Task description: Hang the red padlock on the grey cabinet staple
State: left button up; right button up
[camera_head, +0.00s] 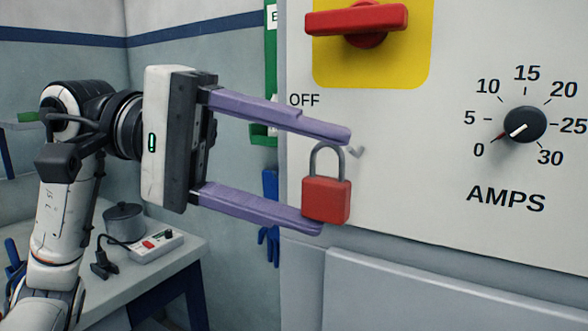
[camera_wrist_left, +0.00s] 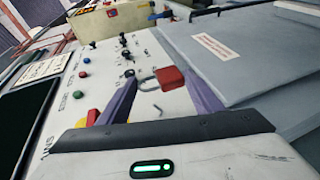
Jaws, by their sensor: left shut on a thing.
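The red padlock (camera_head: 326,201) with its grey shackle is upright between the fingertips of my left gripper (camera_head: 336,182). The purple upper finger is at the top of the shackle and the lower finger at the bottom of the red body, so the gripper is shut on it lengthwise. The small grey staple (camera_head: 356,152) sticks out of the cabinet face just right of the shackle, and looks apart from it. In the left wrist view the padlock (camera_wrist_left: 171,78) lies between the fingertips, and the staple (camera_wrist_left: 158,109) shows apart from the shackle. My right gripper is not in view.
The pale cabinet face (camera_head: 440,80) carries a red switch handle (camera_head: 357,20) on a yellow plate above the gripper and a black AMPS dial (camera_head: 524,125) to the right. A grey ledge (camera_head: 440,290) juts out below. A bench (camera_head: 175,262) with a pot (camera_head: 125,222) stands lower left.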

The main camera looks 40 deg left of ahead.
aim_at(334, 171)
pick_arm(q)
jog(key=w+p, duration=0.1)
jog(key=w, duration=0.1)
jog(key=w+a+p, duration=0.1)
jog(key=w+p, duration=0.2)
jog(key=w, duration=0.1)
jog(key=shift+w+a+f, duration=0.15)
jog(key=shift+w+a, duration=0.15)
jog(key=shift+w+a+f+b, duration=0.15)
jog(key=shift+w+f+b, duration=0.15)
jog(key=shift+w+f, duration=0.25)
jog(key=shift+w+f+b, duration=0.15)
jog(key=shift+f+b, duration=0.1)
jog(key=shift+b, duration=0.1)
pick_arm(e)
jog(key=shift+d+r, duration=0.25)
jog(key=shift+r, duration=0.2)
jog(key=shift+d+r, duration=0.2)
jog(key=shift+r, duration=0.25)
